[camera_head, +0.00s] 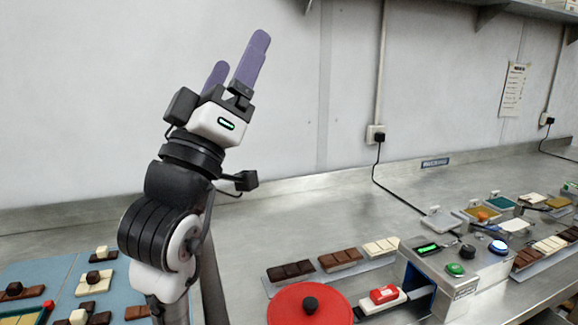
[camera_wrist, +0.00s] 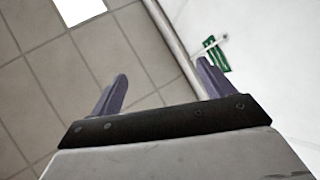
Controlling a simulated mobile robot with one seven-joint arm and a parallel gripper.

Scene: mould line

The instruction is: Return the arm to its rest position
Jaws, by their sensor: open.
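My gripper (camera_head: 236,72) stands raised in front of the wall in the head view, its purple fingers pointing up and slightly right. The fingers are apart with nothing between them. In the wrist view my gripper (camera_wrist: 160,88) also shows open and empty, with ceiling tiles and a wall beyond it. My arm rises from the lower left of the head view, and the gripper is well above the counter, touching nothing.
A metal counter (camera_head: 330,215) runs along the wall. Chocolate bars (camera_head: 340,260), a red round lid (camera_head: 290,308) and a control box (camera_head: 455,262) with buttons stand right of my arm. A blue mat (camera_head: 35,275) with chocolate pieces lies left. A cable (camera_head: 385,190) hangs from a socket.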

